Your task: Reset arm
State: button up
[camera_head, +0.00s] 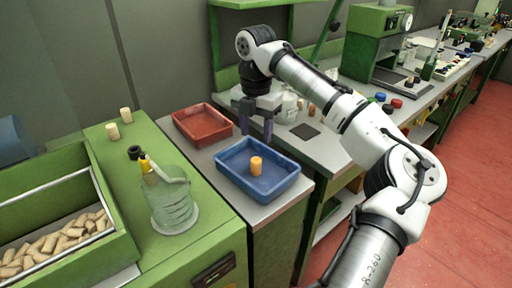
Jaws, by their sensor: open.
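My gripper (257,132) hangs over the back part of the blue tray (232,184), fingers pointing down, open and empty. My white arm reaches in from the lower right. An orange-tan cork stopper (256,166) stands upright inside the blue tray, apart from the fingers. Two more pale corks (113,131) stand on the green bench top at the left. Many corks (62,241) lie loose in the green bin (112,210) at the lower left.
A red tray (203,124) sits behind the blue tray. A glass jar (170,200) stands on the green cabinet, a small black item (134,153) near it. A green machine (376,45) and bottles (397,103) crowd the bench to the right. A red floor is at the far right.

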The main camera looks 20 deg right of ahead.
notch_tip(320, 180, up, 2)
jog(key=shift+r, duration=0.1)
dwell(0.4)
